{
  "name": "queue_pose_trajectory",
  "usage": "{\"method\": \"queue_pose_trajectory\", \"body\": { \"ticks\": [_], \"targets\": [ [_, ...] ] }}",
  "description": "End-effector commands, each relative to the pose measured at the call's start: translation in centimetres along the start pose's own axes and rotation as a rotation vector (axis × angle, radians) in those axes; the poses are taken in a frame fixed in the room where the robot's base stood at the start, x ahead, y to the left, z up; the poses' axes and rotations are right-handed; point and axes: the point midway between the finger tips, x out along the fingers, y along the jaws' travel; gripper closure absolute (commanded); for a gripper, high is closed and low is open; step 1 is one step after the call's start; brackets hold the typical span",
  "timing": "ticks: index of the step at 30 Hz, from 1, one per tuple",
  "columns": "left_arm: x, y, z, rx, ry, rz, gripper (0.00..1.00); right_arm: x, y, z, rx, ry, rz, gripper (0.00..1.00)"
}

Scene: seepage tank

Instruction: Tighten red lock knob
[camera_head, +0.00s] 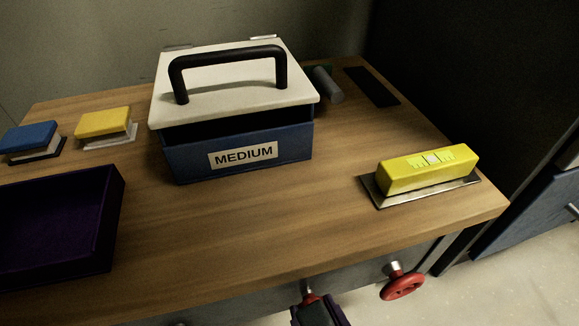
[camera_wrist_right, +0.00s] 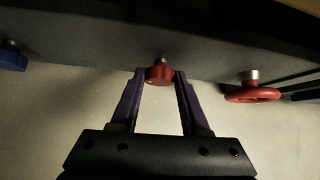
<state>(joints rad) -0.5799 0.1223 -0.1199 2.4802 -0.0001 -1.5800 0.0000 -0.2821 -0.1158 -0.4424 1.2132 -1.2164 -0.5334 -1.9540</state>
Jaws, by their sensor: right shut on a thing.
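The red lock knob (camera_wrist_right: 160,73) sits on a short metal stem under the front edge of the bench in the right wrist view. My right gripper (camera_wrist_right: 160,80) is shut on it, with one purple finger at each side. In the head view my right gripper (camera_head: 318,312) shows at the bottom edge, and only a sliver of the knob shows (camera_head: 309,297). My left gripper is not in view.
A red handwheel (camera_head: 402,285) projects from the bench front, right of my gripper. A blue knob (camera_wrist_right: 12,57) is at the left in the wrist view. On the wooden bench (camera_head: 300,225) stand a box marked MEDIUM (camera_head: 190,158), a yellow level (camera_head: 428,168) and a dark tray (camera_head: 118,215).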

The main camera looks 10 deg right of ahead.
Motion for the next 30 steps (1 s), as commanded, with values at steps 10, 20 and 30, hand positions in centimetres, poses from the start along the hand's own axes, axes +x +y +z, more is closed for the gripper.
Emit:
{"method": "queue_pose_trajectory", "body": {
  "ticks": [10, 20, 30],
  "targets": [
    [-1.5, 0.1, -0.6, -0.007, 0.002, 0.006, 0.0, 0.0, -0.6, 0.0, 0.168, 0.002, 0.173, 1.0],
    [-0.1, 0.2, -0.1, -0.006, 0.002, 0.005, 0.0, 0.4, -0.8, -0.6, 0.394, 0.002, 0.396, 1.0],
    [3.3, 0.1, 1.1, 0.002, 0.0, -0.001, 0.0, 0.8, -1.1, -0.9, 0.626, 0.002, 0.624, 1.0]
  ]
}}
